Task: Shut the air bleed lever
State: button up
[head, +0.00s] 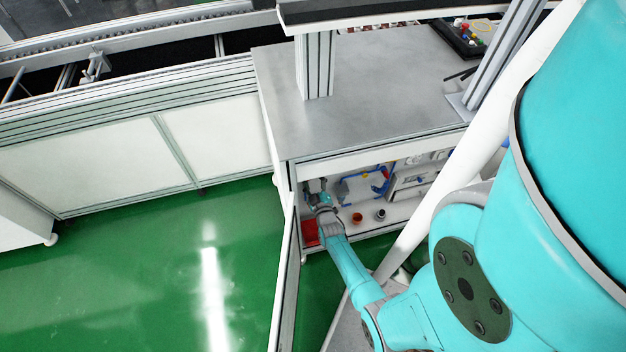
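My gripper (317,187) reaches through the open front of the cabinet (372,150) under the grey worktop. It is at the left end of the opening, near a small grey fitting there. It is too small in view to tell whether its fingers are open or shut. Blue air tubing (345,188) runs along the back panel to the right of the gripper. A red and blue part (381,186) sits on that panel farther right. I cannot make out the air bleed lever; it may be hidden by the gripper or too small to see.
The cabinet door (287,270) stands open on the left, close to my arm. An orange-brown cup (357,218) and a dark cup (381,215) stand on the cabinet floor, right of a red box (310,232). The green floor (150,270) left of the door is clear.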

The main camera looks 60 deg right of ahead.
jog(key=shift+d+f+m, duration=0.1)
jog(key=shift+f+m, duration=0.1)
jog(key=shift+m, duration=1)
jog(key=shift+a+f+m, duration=0.1)
jog(key=shift+f+m, duration=0.15)
jog(key=shift+m, duration=0.95)
jog(key=shift+d+f+m, duration=0.1)
jog(key=shift+f+m, duration=0.1)
jog(key=shift+m, duration=1)
jog(key=o, duration=1.2)
jog(key=shift+c, duration=0.2)
jog(key=shift+s, duration=0.15)
jog(key=v, duration=1.2)
